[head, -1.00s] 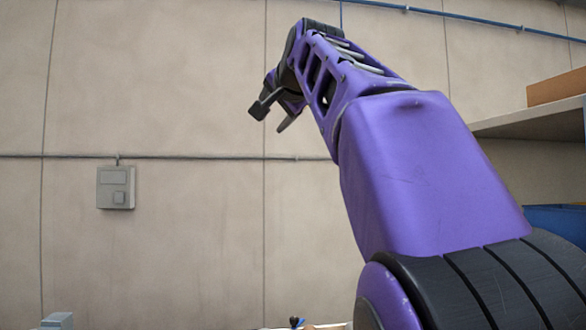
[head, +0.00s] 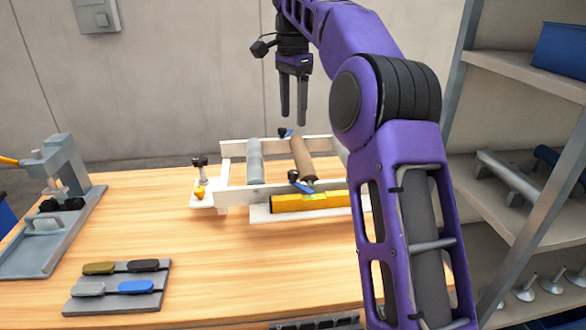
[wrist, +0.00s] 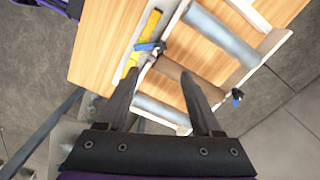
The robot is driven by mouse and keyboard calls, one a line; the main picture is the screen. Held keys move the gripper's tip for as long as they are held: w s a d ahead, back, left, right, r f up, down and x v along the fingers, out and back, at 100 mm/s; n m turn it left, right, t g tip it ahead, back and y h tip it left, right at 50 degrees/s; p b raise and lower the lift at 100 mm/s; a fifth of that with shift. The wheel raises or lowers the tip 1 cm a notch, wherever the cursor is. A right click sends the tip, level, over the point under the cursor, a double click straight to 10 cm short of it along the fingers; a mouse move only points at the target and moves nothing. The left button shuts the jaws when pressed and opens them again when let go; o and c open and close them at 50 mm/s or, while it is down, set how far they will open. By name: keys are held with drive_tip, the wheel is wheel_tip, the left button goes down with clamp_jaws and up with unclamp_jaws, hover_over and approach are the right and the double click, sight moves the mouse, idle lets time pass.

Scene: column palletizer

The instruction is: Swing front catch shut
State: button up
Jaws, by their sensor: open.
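The front catch (head: 301,184), a blue lever with a black knob, sits on the near rail of a white frame (head: 240,194), by the near end of a brown roller (head: 302,158). Its lever slants; I cannot tell whether it closes over the roller's end. It also shows in the wrist view (wrist: 150,46), beside the yellow bar. A similar back catch (head: 285,133) is on the far rail and shows in the wrist view (wrist: 237,96). My gripper (head: 293,118) points down above the frame's far side, open and empty. Its fingers (wrist: 159,73) are apart in the wrist view.
A grey roller (head: 254,162) lies in the frame. A yellow bar (head: 300,202) lies along its front. A grey press (head: 55,205) stands at left, with a tray of handles (head: 115,288) nearer. Shelves (head: 510,140) stand at right. Table front is mostly clear.

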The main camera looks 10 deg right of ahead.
sight(293, 172)
wheel_tip(293, 172, down, 15)
drive_tip(key=b, duration=0.4)
drive_tip(key=shift+b, duration=0.35)
clamp_jaws()
